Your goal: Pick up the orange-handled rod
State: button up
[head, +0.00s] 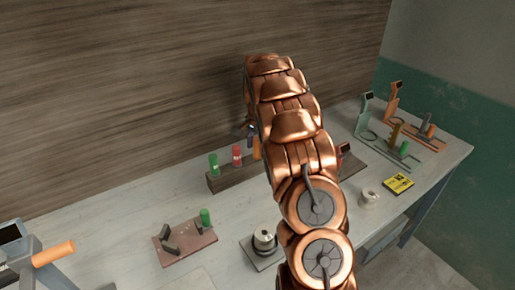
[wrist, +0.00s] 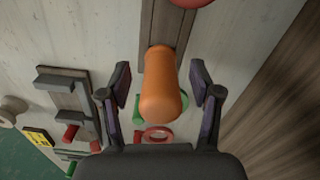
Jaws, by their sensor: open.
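The orange handle (wrist: 160,95) of a rod stands in a dark wooden rack (wrist: 155,25) and fills the middle of the wrist view. My gripper (wrist: 157,82) is open, with one dark finger on each side of the handle and visible gaps between. In the head view the orange handle (head: 257,149) shows only as a strip beside my arm, which hides the rest. The rack (head: 221,183) runs along the back of the table. The rod below the handle is hidden.
Red (head: 237,155) and green (head: 213,164) handles stand in the same rack to the left. Another orange handle (head: 54,253) lies on a grey device at the far left. A yellow box (head: 398,184) and a white spool (head: 369,199) are at the right.

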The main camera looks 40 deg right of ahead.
grip_shut()
dwell(0.6)
